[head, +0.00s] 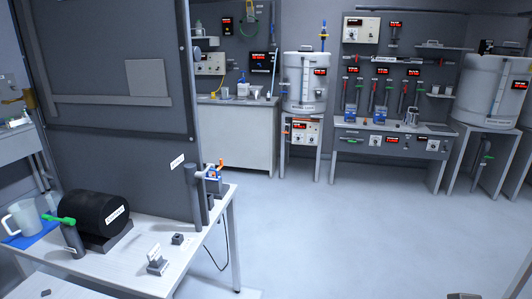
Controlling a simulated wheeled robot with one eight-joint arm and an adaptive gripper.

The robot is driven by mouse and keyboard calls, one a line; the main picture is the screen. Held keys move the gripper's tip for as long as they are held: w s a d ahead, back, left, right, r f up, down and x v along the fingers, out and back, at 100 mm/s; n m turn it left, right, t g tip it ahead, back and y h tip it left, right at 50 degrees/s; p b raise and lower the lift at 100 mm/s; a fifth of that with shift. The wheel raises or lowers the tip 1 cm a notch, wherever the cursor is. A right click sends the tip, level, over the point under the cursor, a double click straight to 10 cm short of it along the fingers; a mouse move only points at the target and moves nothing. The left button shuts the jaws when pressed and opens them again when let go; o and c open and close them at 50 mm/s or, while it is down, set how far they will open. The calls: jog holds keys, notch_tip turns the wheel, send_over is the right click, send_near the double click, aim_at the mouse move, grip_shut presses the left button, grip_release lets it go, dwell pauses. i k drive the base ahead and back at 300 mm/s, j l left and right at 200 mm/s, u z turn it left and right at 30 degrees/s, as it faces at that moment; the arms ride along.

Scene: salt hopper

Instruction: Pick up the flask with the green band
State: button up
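I cannot make out a flask with a green band in the head view. Several small vessels (243,89) stand on the white back bench, too small to tell apart. My gripper is not in view.
The near left table (130,270) holds a black labelled cylinder (97,214), a green-handled valve (58,218) and a pale jug (22,217) on a blue mat. A dark panel (120,130) rises behind them. White tanks (305,85) stand at the back. The floor (340,225) is mostly clear.

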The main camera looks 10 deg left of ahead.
aim_at(24, 114)
jog(key=i, duration=1)
jog(key=i+u, duration=0.15)
jog(key=i, duration=0.9)
jog(key=i+u, duration=0.1)
jog(key=i, duration=0.6)
jog(key=i+u, duration=0.15)
jog(key=i, duration=0.5)
jog(key=i+l+u, duration=0.1)
jog(key=i, duration=0.55)
jog(key=i+j+u, duration=0.15)
jog(key=i+u, duration=0.6)
jog(key=u, duration=0.15)
jog(key=i+u, duration=0.4)
jog(key=i+l+u, duration=0.3)
jog(key=u, duration=0.15)
jog(key=i+j+u, duration=0.2)
jog(key=i+u, duration=0.2)
jog(key=i, duration=0.6)
jog(key=i+l+u, duration=0.15)
jog(key=i+u, duration=0.2)
jog(key=i, duration=1.7)
jog(key=i+j+z, duration=0.1)
jog(key=i, duration=0.95)
